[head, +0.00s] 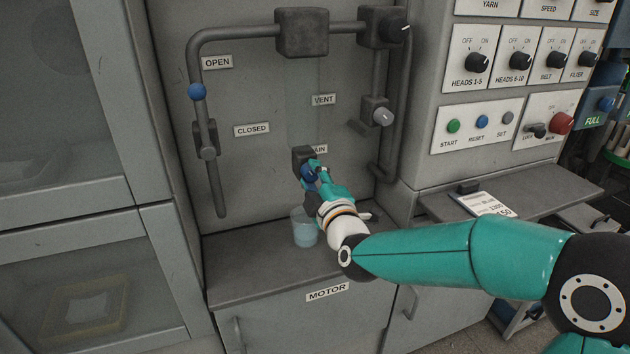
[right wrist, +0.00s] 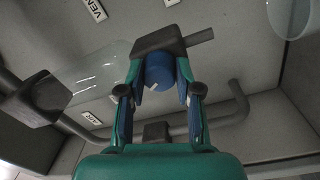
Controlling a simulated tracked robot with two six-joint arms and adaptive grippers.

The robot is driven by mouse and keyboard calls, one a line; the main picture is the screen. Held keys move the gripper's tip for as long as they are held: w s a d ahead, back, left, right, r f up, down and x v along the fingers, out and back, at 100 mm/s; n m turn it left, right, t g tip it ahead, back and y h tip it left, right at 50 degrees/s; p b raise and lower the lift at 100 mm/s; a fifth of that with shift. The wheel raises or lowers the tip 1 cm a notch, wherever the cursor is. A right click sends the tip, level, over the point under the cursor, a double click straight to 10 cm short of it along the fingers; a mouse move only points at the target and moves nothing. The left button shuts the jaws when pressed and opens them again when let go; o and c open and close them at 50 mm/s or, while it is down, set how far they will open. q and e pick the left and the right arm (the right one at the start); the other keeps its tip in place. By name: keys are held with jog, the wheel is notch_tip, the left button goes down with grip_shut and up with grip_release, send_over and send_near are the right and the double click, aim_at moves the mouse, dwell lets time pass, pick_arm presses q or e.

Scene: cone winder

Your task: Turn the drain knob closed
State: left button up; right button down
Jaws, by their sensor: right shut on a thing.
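The drain knob is blue and sits on a dark valve block (head: 302,154) just under the partly hidden drain label (head: 320,149). In the right wrist view the blue drain knob (right wrist: 160,72) lies between my fingers, with a small white mark on its face. My right gripper (head: 312,173) is shut on the knob, one finger on each side; it also shows in the right wrist view (right wrist: 158,88). In the head view the gripper hides much of the knob. My left gripper is not in view.
A clear beaker (head: 304,232) with bluish liquid stands on the ledge (head: 250,262) below the valve.

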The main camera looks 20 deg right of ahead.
jog(key=shift+a+f+n, duration=0.15)
jog(key=shift+f+n, duration=0.05)
jog(key=shift+n, duration=1.3)
jog(key=c, duration=0.8)
grip_release()
jog(key=shift+s+r, duration=0.1)
jog(key=s, duration=1.1)
jog(key=shift+s+d+f, duration=0.25)
jog(key=shift+s+f, duration=0.1)
jog(key=shift+s, duration=0.05)
